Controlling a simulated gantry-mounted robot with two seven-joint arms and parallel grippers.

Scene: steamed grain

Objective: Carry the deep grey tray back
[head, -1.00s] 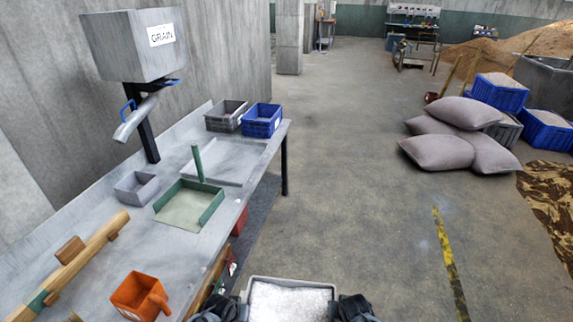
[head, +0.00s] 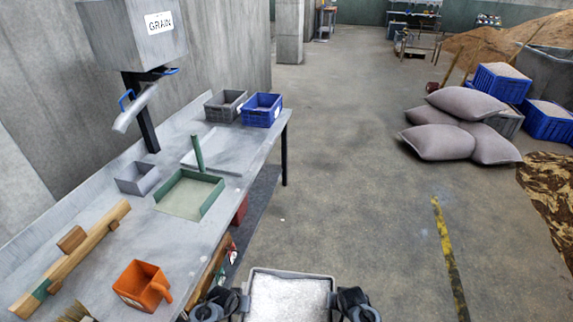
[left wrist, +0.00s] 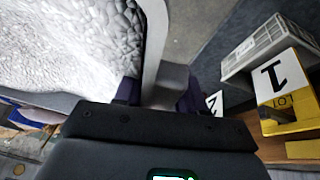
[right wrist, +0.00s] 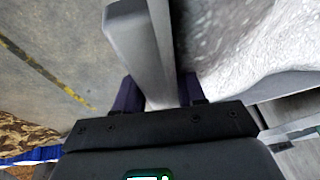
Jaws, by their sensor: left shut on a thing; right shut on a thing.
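The deep grey tray (head: 291,272) is at the bottom of the head view, filled with a white, grainy, lumpy load. My left gripper (head: 240,298) is shut on its left wall and my right gripper (head: 337,298) is shut on its right wall. In the left wrist view the tray's rim (left wrist: 153,45) passes between the fingers (left wrist: 150,92). In the right wrist view the tray wall (right wrist: 150,50) sits between the fingers (right wrist: 162,92). The tray is held over the floor, right of the bench, and looks about level. Its underside is hidden.
The grey bench (head: 95,243) runs along the left with an orange scoop (head: 140,284), a green pan (head: 187,197), a grey crate (head: 222,106) and a blue crate (head: 262,110). Sacks (head: 440,142) lie at right. The floor ahead is open.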

